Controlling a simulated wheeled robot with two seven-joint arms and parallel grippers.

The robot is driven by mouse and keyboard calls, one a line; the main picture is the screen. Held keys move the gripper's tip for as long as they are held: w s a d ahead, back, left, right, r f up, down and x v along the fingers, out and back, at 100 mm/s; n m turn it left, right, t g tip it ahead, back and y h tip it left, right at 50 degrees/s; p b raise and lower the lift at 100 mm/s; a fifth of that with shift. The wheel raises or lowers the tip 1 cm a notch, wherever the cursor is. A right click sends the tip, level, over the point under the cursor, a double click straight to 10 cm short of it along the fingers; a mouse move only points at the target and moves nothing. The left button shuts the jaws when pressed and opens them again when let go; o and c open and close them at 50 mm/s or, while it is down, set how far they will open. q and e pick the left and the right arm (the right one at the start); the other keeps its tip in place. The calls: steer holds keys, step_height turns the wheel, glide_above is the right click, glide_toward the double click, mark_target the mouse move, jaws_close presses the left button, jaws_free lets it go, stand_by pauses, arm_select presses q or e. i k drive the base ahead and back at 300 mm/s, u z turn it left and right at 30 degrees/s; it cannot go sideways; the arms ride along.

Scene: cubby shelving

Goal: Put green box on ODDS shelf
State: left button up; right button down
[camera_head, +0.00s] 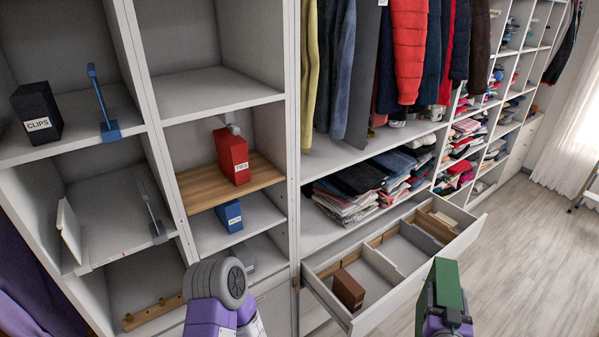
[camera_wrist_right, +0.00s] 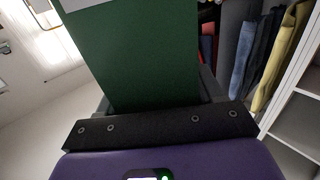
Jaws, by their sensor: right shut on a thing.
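The green box (camera_head: 447,283) is upright in my right gripper (camera_head: 445,312), in front of the open drawer's right end. In the right wrist view, the green box (camera_wrist_right: 145,62) fills the middle above the dark gripper, and a strip of white label shows at its upper left. My right gripper is shut on it. My left arm's grey and purple link shows at the bottom centre, but its gripper is not in view. I cannot read the word ODDS on any shelf.
A red box (camera_head: 232,156) stands on a wooden shelf board (camera_head: 200,190), with a blue box (camera_head: 229,216) below. A black CLIPS box (camera_head: 37,112) stands at the left. The open divided drawer (camera_head: 385,306) juts out, holding a brown box (camera_head: 348,289). The upper middle cubby (camera_head: 205,88) is empty.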

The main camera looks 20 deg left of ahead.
mark_target(117, 226)
steer(key=u, duration=1.85)
